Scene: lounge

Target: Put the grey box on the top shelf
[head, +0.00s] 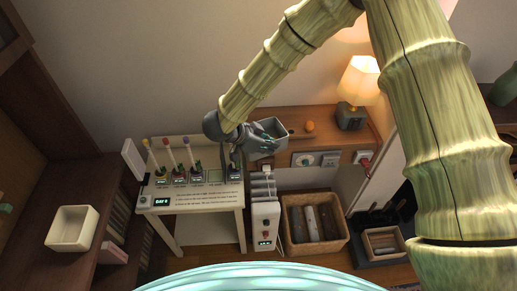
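A small open-topped grey box (273,130) shows in the head view at the left end of a wooden wall shelf (326,117). It looks slightly tilted, and I cannot tell whether it rests on the shelf or is held above it. My gripper (258,132) is at the box's left side, its fingers overlapping the near rim. The fingers are too small and overlapped to show whether they are closed on the box wall. A dark wooden shelf unit (40,215) stands at the left.
A white stand (195,200) with potted plants is below left. A wicker basket (315,245) sits on the floor. A cream box (72,228) is on the left unit.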

